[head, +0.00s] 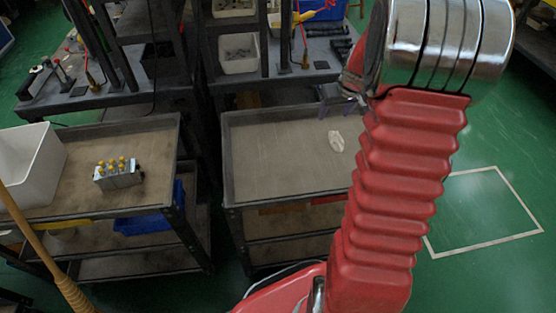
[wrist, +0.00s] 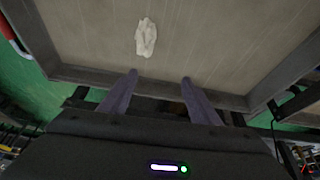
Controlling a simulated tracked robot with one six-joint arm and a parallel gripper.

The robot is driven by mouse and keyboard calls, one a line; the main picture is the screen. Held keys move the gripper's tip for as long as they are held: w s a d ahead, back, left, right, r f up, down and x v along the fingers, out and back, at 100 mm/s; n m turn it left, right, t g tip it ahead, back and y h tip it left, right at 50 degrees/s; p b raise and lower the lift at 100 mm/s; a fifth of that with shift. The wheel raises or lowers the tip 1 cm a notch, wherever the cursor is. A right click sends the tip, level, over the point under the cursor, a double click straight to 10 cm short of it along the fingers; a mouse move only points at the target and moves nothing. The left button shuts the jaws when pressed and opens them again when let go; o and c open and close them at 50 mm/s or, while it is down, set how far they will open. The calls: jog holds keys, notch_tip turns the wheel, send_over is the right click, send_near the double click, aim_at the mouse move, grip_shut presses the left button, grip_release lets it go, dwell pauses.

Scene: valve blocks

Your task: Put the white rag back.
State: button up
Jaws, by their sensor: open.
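The white rag (head: 336,141) lies crumpled on the top of the right-hand cart (head: 285,180), near its right side. In the wrist view the white rag (wrist: 146,37) lies on the bare cart top (wrist: 215,40), beyond the fingertips and slightly left of the middle between them. My gripper (wrist: 159,75) is open and empty, its two fingers apart and pointing toward the cart. In the head view my gripper (head: 343,102) shows small and dark at the cart's far right corner, partly hidden by my red arm. It does not touch the rag.
The left-hand cart (head: 85,209) carries a white bin (head: 28,165) and a metal valve block (head: 118,174) with yellow caps. Workbenches with white bins (head: 238,53) and tools stand behind. A white outlined square (head: 480,244) marks the clear green floor at right.

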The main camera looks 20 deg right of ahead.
jog(key=s+a+r+n, duration=0.1)
jog(key=s+a+r, duration=0.2)
jog(key=a+r, duration=0.5)
jog(key=s+a+r+n, duration=0.1)
jog(key=s+a+r, duration=0.35)
jog(key=a, duration=0.65)
jog(key=s+a+r+t+y, duration=0.1)
jog(key=s+a+r, duration=0.2)
jog(key=s+a, duration=1)
jog(key=shift+s+r+n, duration=0.15)
jog(key=shift+s+n, duration=0.25)
jog(key=shift+s, duration=0.85)
